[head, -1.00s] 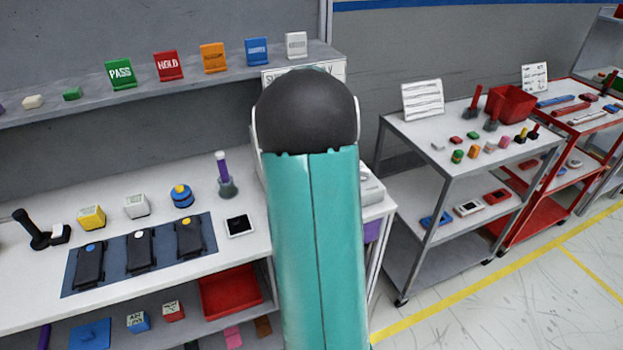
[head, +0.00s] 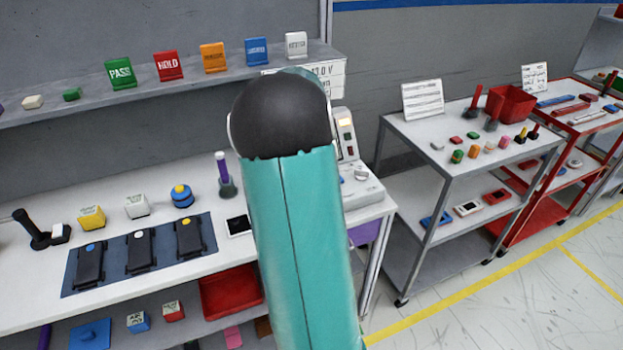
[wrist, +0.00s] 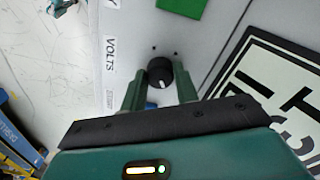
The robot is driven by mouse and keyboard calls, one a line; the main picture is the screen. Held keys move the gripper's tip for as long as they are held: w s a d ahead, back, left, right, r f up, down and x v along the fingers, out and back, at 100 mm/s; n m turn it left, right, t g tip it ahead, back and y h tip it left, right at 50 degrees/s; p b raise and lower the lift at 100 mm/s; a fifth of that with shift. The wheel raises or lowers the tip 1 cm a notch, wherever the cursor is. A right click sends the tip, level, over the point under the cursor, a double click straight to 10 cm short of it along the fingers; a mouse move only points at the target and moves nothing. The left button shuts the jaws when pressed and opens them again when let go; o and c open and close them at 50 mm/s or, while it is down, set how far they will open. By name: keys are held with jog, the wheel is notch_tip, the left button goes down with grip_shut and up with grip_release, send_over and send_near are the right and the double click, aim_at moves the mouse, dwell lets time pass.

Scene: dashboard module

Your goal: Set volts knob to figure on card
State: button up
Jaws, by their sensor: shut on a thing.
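In the wrist view the volts knob (wrist: 160,70) is a small black round knob with a white pointer mark, beside a "VOLTS" label (wrist: 111,49) on a light panel. The two green fingers of my gripper (wrist: 159,79) are shut on it, one on each side. The white supply unit (head: 368,192) stands at the bench's right end in the head view, partly behind my arm. A white card (head: 330,72) behind it is partly covered; its top line ends in "0 V", and I cannot read the full figure. My gripper is hidden in the head view.
A black-framed sign (wrist: 262,95) lies close on the right in the wrist view, with a green patch (wrist: 180,8) at the top. A shelf (head: 140,97) with coloured signs runs above the bench. A grey cart (head: 405,135) stands to the right.

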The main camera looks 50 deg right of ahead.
jog(key=shift+m, duration=0.6)
jog(key=o, duration=1)
notch_tip(320, 180, up, 14)
jog(key=shift+f, duration=0.1)
dwell(0.4)
